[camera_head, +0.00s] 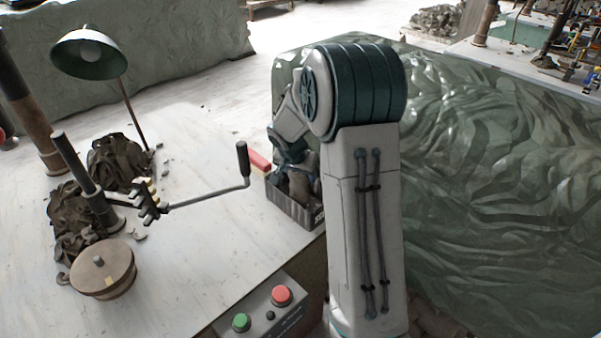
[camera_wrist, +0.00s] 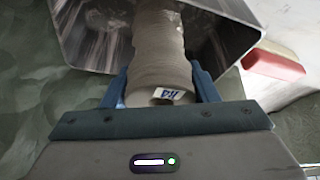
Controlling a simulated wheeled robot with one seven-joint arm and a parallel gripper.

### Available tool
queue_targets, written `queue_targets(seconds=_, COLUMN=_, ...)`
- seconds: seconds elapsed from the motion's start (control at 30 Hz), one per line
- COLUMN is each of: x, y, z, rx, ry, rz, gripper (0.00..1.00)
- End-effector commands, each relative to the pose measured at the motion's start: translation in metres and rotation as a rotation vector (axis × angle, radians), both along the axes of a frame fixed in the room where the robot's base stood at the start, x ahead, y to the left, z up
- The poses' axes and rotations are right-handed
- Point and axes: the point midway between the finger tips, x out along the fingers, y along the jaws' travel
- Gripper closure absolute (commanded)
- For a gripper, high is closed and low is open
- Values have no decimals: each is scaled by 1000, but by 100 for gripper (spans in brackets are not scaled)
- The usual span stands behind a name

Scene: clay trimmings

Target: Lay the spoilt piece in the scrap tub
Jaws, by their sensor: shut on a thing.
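My gripper (camera_wrist: 163,82) is shut on a grey-brown, roughly cylindrical clay piece (camera_wrist: 158,52), one blue finger on each side. A small white label with blue marks is on the piece's near end. The piece's far end reaches over the open mouth of a grey, smooth-walled tub (camera_wrist: 78,38). Whether it touches the tub's floor I cannot tell. In the head view my gripper (camera_head: 288,158) is over the dark tub (camera_head: 291,206) at the table's right edge, partly hidden by my arm. The piece (camera_head: 301,184) shows in part there, low at the tub's mouth.
A red and cream block (camera_head: 259,161) lies beside the tub. A crank-handled tool (camera_head: 205,198), a round wooden wheel (camera_head: 103,271), dark crumpled heaps (camera_head: 118,160) and a green lamp (camera_head: 90,53) stand left. A button box (camera_head: 262,311) is at the front. The table's middle is mostly clear.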

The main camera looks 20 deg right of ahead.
Motion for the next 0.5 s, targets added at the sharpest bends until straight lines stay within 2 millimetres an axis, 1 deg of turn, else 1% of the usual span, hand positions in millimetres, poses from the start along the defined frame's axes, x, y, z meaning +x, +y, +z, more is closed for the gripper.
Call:
queue_targets(seconds=0.23, x=1, y=0, z=0, rx=-1, ry=-4, rz=0, gripper=88)
queue_targets(seconds=0.37, x=1, y=0, z=-3, rx=-1, ry=-4, rz=0, gripper=88)
queue_targets(seconds=0.4, x=0, y=0, z=-3, rx=0, ry=-2, rz=-1, gripper=40)
queue_targets(seconds=0.47, x=0, y=0, z=-3, rx=0, ry=-2, rz=-1, gripper=24)
queue_targets(seconds=0.5, x=0, y=0, z=-3, rx=0, ry=-2, rz=-1, gripper=24)
